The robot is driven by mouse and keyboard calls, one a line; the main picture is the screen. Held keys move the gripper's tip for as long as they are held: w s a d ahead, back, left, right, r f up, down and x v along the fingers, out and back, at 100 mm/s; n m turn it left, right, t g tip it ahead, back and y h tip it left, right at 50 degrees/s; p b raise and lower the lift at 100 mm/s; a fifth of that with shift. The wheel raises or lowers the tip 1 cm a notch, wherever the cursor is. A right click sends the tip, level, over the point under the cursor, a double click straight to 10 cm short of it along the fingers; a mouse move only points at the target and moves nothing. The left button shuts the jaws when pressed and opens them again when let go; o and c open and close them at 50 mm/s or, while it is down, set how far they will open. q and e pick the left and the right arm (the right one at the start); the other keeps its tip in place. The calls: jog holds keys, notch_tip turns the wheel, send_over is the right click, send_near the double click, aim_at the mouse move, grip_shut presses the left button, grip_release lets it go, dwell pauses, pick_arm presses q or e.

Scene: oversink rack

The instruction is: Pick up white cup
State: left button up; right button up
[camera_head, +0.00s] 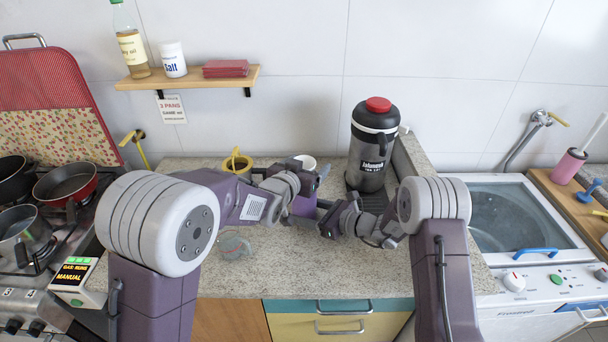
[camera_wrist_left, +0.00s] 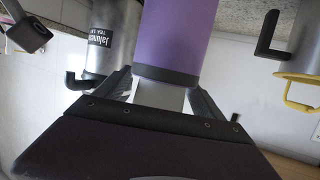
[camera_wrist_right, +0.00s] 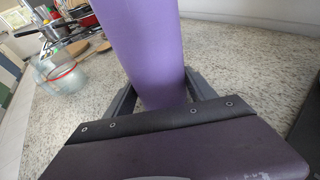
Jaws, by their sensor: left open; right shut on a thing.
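The white cup (camera_head: 306,161) stands at the back of the counter in the head view, partly hidden behind my left gripper (camera_head: 319,180). My left gripper is open. In the left wrist view a purple cylinder (camera_wrist_left: 177,35) with a dark band shows beyond its fingers. A white patch lies between the fingers there; I cannot tell if it is the cup. My right gripper (camera_head: 328,222) is shut on the purple cylinder, which fills its jaws in the right wrist view (camera_wrist_right: 153,50). In the head view the cylinder (camera_head: 303,206) is partly covered by the arms.
A large dark flask (camera_head: 374,145) with a red lid stands right of the cup. A yellow-rimmed container (camera_head: 237,164) stands to its left. A clear jar (camera_head: 234,245) is on the front of the counter (camera_head: 290,270). A shelf (camera_head: 190,78) hangs above.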

pick_arm(q)
jog(key=shift+w, duration=0.15)
jog(key=shift+c, duration=0.6)
pick_arm(e)
jog(key=shift+s, duration=0.1)
pick_arm(q)
jog(key=c, duration=1.3)
notch_tip(320, 180, up, 10)
jog(key=shift+r, duration=0.1)
pick_arm(e)
jog(key=o, duration=1.1)
jog(key=shift+c, duration=0.2)
